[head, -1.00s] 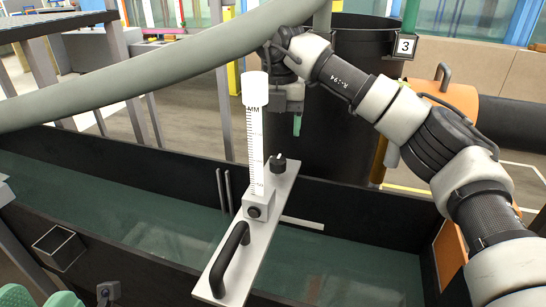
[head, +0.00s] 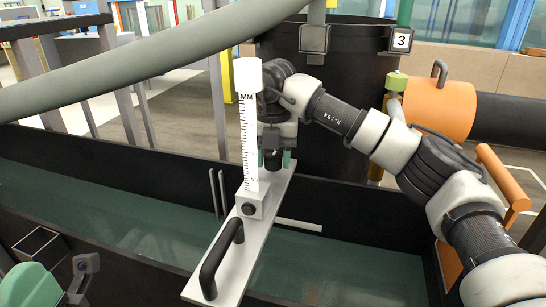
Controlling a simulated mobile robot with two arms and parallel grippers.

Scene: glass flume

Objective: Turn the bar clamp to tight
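The white bar (head: 232,262) lies across the flume, with a black handle (head: 221,258) at its near end. A white gauge scale (head: 249,130) stands upright on it in a block with a dark round knob (head: 248,209). The bar clamp (head: 273,161), a dark knob at the bar's far end, is mostly hidden by my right gripper (head: 274,159). That gripper points down over it, with green-tipped fingers on either side. The fingers look open, with a small gap on the right; contact cannot be told. The clamp's pointer is not readable. My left gripper is not in view.
The flume's dark wall (head: 345,205) runs behind the bar. A thick grey pipe (head: 130,75) crosses above left. A black tank (head: 350,80) stands behind my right gripper. An orange cylinder (head: 440,108) is at right. A green part (head: 28,287) shows lower left.

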